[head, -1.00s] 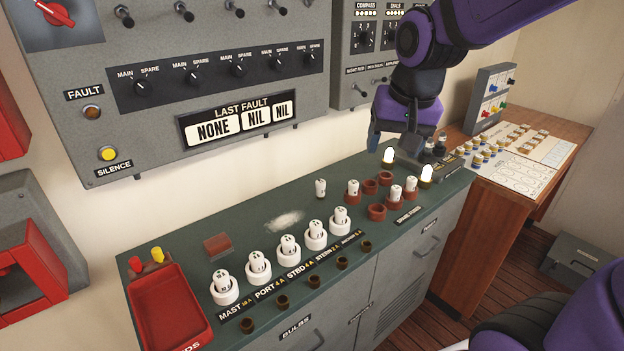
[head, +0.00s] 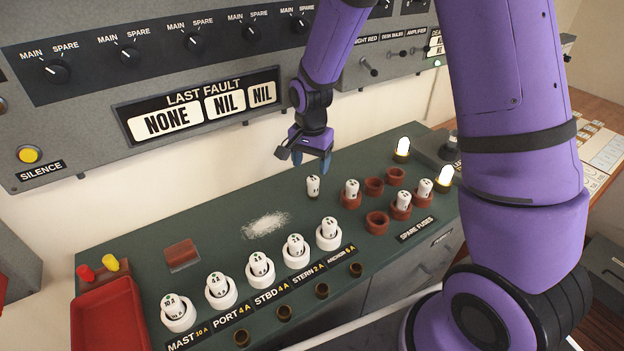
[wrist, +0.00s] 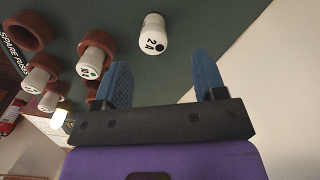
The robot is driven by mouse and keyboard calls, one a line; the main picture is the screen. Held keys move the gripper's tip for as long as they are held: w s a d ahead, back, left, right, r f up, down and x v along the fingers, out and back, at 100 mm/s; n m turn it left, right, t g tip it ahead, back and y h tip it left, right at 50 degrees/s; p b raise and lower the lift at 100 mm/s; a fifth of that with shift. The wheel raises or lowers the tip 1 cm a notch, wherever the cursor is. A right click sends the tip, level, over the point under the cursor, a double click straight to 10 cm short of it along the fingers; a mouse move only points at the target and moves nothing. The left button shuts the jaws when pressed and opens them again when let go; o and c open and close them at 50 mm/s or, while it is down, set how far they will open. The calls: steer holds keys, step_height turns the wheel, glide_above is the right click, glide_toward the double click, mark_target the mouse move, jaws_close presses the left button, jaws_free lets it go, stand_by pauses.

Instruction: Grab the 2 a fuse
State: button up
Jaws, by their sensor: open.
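A white fuse (head: 313,187) stands loose on the green counter, left of the brown spare-fuse holders. In the wrist view this fuse (wrist: 152,35) shows a "2 A" mark on its end. My gripper (head: 311,162) is just above and behind it in the head view, open and empty. In the wrist view the blue fingers of my gripper (wrist: 161,75) are apart, and the fuse lies beyond their tips, not between them. Another white fuse (head: 295,245) sits in the white socket above the STERN 2 A label.
Brown spare holders (head: 377,222) stand just right of the loose fuse, some with fuses in them. Lit bulbs (head: 402,148) are behind them. White powder (head: 266,225) lies to the left. The grey fault panel (head: 100,150) rises behind the counter. A red tray (head: 108,318) is at far left.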

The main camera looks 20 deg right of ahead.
mark_target(313, 179)
step_height(313, 179, down, 2)
steer(key=shift+f, duration=0.15)
steer(key=shift+s+d+f, duration=0.1)
steer(key=shift+s+f, duration=0.1)
steer(key=shift+f, duration=1.15)
steer(key=shift+s+d+f, duration=0.1)
steer(key=shift+s+f, duration=0.05)
steer(key=shift+f, duration=1.2)
steer(key=c, duration=1)
